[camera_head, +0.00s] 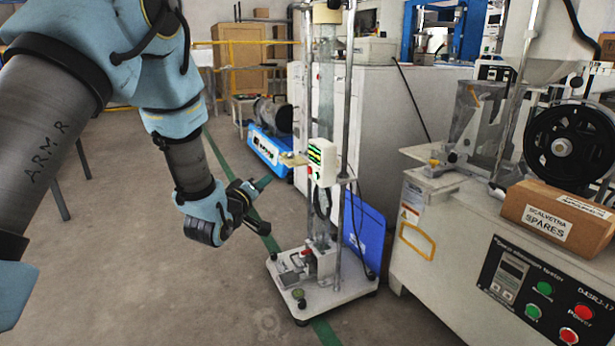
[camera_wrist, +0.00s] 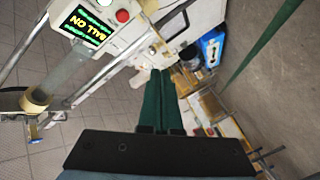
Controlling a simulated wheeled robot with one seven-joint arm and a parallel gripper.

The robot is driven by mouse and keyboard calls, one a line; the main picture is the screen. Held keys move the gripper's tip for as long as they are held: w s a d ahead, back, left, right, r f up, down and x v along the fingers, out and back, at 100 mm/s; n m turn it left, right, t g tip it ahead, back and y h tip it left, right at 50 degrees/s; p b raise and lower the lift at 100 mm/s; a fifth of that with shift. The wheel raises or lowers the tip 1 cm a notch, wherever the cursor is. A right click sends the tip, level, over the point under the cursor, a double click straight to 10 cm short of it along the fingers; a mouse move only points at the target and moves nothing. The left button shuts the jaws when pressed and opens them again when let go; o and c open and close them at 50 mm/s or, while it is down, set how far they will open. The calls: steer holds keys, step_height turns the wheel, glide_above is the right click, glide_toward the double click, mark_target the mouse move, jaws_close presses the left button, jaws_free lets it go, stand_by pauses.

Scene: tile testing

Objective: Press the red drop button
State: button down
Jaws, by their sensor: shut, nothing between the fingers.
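The drop tester (camera_head: 325,272) stands on the floor in the middle of the head view, with tall rods and a clear tube. Its pale control box (camera_head: 326,160) carries a green-lit display and a small red spot at its left side. In the wrist view the red button (camera_wrist: 122,16) is at the top, beside a display (camera_wrist: 83,25) turned over in the picture, with letters that seem to read "NO BALL". My gripper (camera_wrist: 160,72) has its dark green fingers together and empty. It is apart from the button; in the head view my gripper (camera_head: 263,183) is left of the control box.
A bench machine (camera_head: 450,235) at right has other red buttons (camera_head: 584,312), green buttons and a cardboard spares box (camera_head: 555,216). A blue panel (camera_head: 366,228) leans behind the tester. A blue unit (camera_head: 268,150) sits farther back. The floor at front left is clear.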

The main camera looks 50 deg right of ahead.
steer(key=s+d, duration=0.3)
steer(key=d, duration=0.5)
stand_by(0.4)
steer(key=shift+s+d, duration=0.15)
steer(key=shift+d, duration=0.05)
stand_by(1.8)
steer(key=shift+s+d, duration=0.1)
steer(key=shift+d, duration=0.2)
steer(key=shift+s+d, duration=0.2)
steer(key=shift+d, duration=0.2)
stand_by(0.8)
steer(key=shift+a, duration=0.1)
steer(key=shift+w+a, duration=0.35)
steer(key=shift+a, duration=0.35)
steer(key=shift+w+a, duration=0.3)
steer(key=shift+a, duration=0.5)
steer(key=shift+w+a, duration=0.3)
steer(key=shift+a, duration=0.45)
steer(key=shift+w+a, duration=0.3)
steer(key=shift+a, duration=0.5)
